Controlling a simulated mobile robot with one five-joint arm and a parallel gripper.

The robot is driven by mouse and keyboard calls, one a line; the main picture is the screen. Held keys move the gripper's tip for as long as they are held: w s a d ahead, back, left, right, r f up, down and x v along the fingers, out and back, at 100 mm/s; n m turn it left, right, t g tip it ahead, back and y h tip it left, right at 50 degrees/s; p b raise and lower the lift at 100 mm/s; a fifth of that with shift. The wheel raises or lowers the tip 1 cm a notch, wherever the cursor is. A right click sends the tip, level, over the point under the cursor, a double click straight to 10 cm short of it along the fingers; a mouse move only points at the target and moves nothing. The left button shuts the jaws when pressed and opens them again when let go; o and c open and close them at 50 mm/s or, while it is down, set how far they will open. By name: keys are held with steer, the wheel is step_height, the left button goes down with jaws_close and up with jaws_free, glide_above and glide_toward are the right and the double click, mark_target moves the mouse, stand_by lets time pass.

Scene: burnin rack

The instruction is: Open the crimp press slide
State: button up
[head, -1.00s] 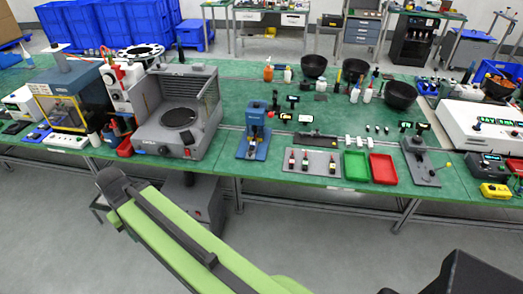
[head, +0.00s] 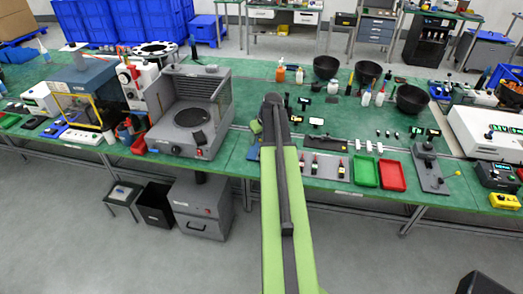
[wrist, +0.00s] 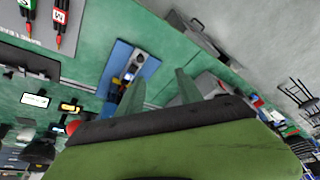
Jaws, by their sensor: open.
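The crimp press, a small blue press with a silver-grey upright part, shows in the wrist view (wrist: 122,70) just left of my gripper. My gripper (wrist: 159,78) is open and empty, its two greenish fingers apart. The left finger overlaps the edge of the press in the picture; I cannot tell whether it touches. In the head view my arm hides most of the press, and only a blue edge (head: 253,152) shows on its left. My fingers are hidden there. I cannot tell how far open the slide is.
A large grey machine (head: 207,115) stands left of my arm on the green bench (head: 340,130). To the right are a grey plate with several red-and-black tools (head: 325,166), a green tray (head: 365,171) and a red tray (head: 391,175). Black bowls (head: 367,73) stand farther back.

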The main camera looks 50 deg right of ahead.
steer(key=s+d, duration=0.2)
steer(key=d, duration=0.3)
steer(key=shift+h, duration=0.3)
steer(key=b+x, duration=1)
steer(key=x, duration=0.1)
steer(key=b+x, duration=0.6)
steer(key=shift+w+a, duration=0.2)
steer(key=shift+w, duration=0.1)
steer(key=shift+r, duration=0.1)
steer(key=shift+c, duration=0.2)
jaws_close()
steer(key=shift+a, duration=0.1)
